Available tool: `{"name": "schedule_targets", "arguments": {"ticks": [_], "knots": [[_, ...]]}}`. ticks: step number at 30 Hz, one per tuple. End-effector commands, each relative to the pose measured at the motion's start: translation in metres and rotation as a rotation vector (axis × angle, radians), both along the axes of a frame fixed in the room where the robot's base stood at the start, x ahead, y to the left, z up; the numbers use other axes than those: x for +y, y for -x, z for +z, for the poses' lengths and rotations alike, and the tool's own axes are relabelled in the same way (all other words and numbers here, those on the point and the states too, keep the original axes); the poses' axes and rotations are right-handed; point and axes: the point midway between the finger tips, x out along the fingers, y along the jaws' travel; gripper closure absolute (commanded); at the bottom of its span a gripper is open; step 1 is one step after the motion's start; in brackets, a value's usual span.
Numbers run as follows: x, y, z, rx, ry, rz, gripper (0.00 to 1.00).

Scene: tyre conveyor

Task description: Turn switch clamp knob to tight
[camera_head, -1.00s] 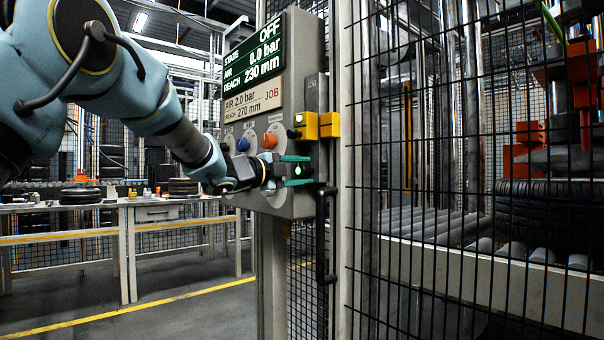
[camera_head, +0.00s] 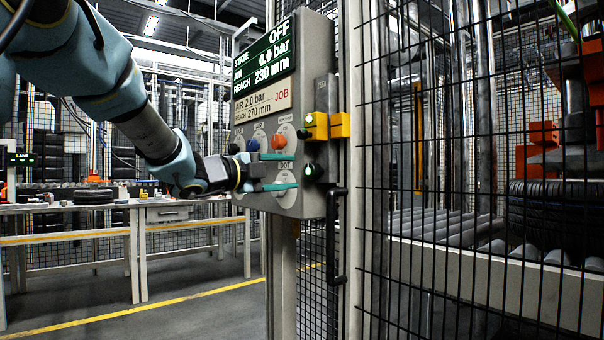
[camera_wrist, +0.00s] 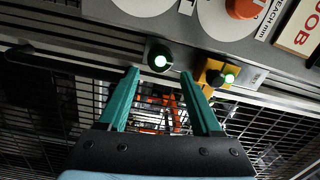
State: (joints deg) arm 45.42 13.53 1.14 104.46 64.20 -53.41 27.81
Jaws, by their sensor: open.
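The grey control panel (camera_head: 318,60) stands at the middle in the head view, its screen reading OFF, 0.0 bar and 230 mm. A blue knob (camera_head: 253,145), an orange knob (camera_head: 279,141) and white dials show on its face. I cannot read which knob is the clamp switch; my gripper hides part of the lower dials. My gripper (camera_head: 288,172) is open and empty in front of the panel's lower right part, its teal fingers one above the other.
A workbench (camera_head: 110,206) stands at the left.

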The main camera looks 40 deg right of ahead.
Motion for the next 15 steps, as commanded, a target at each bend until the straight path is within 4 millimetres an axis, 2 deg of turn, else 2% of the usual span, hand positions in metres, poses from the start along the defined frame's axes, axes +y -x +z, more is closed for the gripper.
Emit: {"name": "schedule_targets", "arguments": {"ticks": [3,6,15], "knots": [[0.016,-0.001,0.000,0.000,0.001,0.002,0.34],[0.023,0.000,0.000,-0.001,0.000,0.000,0.34],[0.026,0.000,-0.001,0.000,0.000,-0.001,0.34]]}}
